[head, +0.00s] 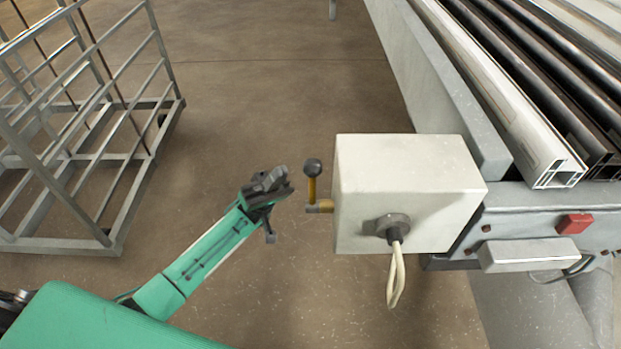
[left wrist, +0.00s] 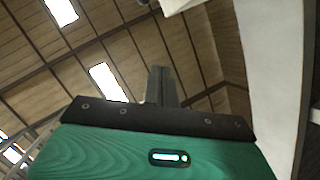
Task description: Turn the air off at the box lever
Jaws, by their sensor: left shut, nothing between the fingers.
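The box lever (head: 312,180) sticks out of the left side of a white box (head: 405,190). It has a yellow arm standing upright with a dark round knob on top, on a short yellow stub. My left gripper (head: 283,181) is shut and empty, just to the left of the lever, with a small gap between them. In the left wrist view the shut fingers (left wrist: 161,86) point up towards the ceiling, and the lever cannot be made out clearly there. My right gripper is not in view.
White and black profiles (head: 530,100) lie on the bench at the right. A red button (head: 574,223) is on the bench front. A pale cable (head: 396,275) hangs from the box. A metal rack (head: 90,130) stands at the left, with clear floor between.

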